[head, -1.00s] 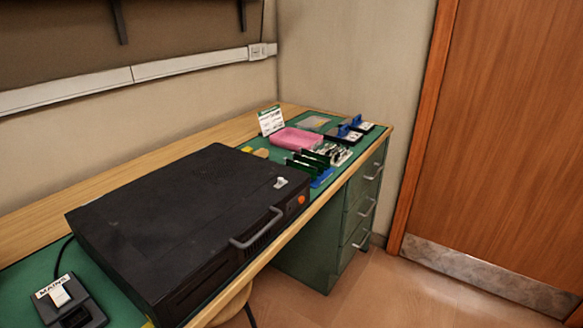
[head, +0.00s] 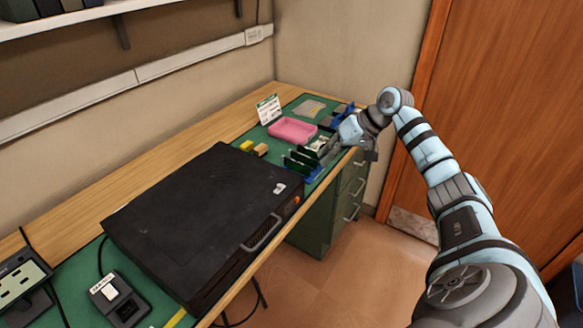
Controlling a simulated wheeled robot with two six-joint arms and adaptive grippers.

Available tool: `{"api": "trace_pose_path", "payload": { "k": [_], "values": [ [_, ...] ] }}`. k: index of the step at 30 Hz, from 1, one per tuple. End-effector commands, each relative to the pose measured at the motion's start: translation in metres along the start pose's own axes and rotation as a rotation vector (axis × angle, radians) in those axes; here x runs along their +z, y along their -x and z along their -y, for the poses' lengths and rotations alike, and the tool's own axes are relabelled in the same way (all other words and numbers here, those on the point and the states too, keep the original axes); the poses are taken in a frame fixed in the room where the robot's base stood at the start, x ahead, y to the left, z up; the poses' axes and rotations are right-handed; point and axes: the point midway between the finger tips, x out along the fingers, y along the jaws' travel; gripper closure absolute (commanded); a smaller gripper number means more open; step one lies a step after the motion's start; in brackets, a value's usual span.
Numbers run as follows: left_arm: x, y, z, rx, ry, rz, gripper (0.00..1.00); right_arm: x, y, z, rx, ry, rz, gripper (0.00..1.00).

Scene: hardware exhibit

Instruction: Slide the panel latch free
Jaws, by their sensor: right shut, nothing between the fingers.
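A black flat equipment case (head: 190,225) lies on the bench with its top panel facing up. A small light-coloured latch (head: 280,188) sits on the panel near its right corner, close to the front handle and an orange button. My right gripper (head: 328,156) is shut and empty. My left gripper is out of view.
A mains switch box (head: 117,298) sits at the front left. The wooden strip behind the case is clear.

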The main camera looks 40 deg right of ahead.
Motion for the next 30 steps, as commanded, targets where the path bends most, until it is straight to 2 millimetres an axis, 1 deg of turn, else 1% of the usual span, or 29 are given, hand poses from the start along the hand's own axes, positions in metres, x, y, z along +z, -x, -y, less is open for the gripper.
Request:
{"api": "trace_pose_path", "payload": {
  "k": [8, 11, 14, 17, 25, 30],
  "values": [
    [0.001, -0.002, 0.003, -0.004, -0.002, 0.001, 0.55, 0.002, -0.004, -0.002, 0.001, -0.002, 0.001, 1.0],
    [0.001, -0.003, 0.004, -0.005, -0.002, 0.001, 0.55, 0.002, -0.011, -0.001, -0.002, -0.002, 0.001, 1.0],
    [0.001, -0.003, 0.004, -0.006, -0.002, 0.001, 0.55, 0.002, -0.025, -0.001, -0.003, -0.004, 0.001, 1.0],
    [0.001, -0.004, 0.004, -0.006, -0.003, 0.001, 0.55, 0.002, -0.045, -0.001, -0.003, -0.005, 0.0, 1.0],
    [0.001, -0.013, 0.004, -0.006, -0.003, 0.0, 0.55, 0.002, -0.105, -0.001, -0.002, -0.004, 0.001, 1.0],
    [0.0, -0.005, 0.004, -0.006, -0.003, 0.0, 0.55, 0.002, -0.116, 0.023, 0.0, 0.0, 0.001, 1.0]
  ]
}}
